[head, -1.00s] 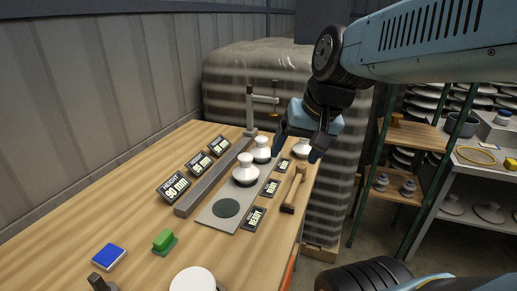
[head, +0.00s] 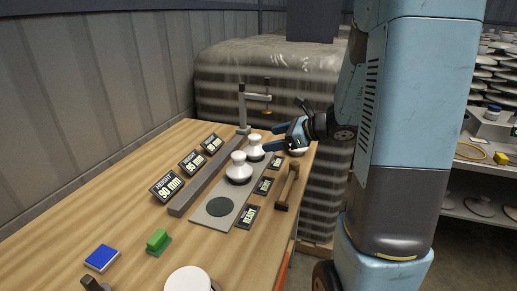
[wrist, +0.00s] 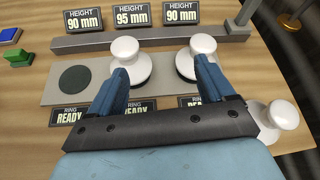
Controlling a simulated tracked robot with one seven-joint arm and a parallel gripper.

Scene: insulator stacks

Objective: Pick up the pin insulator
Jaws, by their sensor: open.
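Two white insulators stand upright on a grey plate (head: 211,217), a near one (head: 238,170) and a far one (head: 255,152). In the wrist view they are the left (wrist: 127,60) and right (wrist: 191,58) ones. A third white insulator (wrist: 278,117) stands off the plate at the right; in the head view it (head: 298,152) is mostly hidden behind my gripper. My gripper (head: 279,138) is open and empty, beside the far insulator. In the wrist view its fingertips (wrist: 163,72) overlap the two plate insulators' bases; I cannot tell whether they touch.
A grey rail (head: 205,180) with height signs runs behind the plate. A post with an arm (head: 243,108) stands at its far end. READY signs (head: 248,216) and a wooden-handled tool (head: 287,185) lie along the table's right edge. A dark disc (head: 219,206) marks a free spot.

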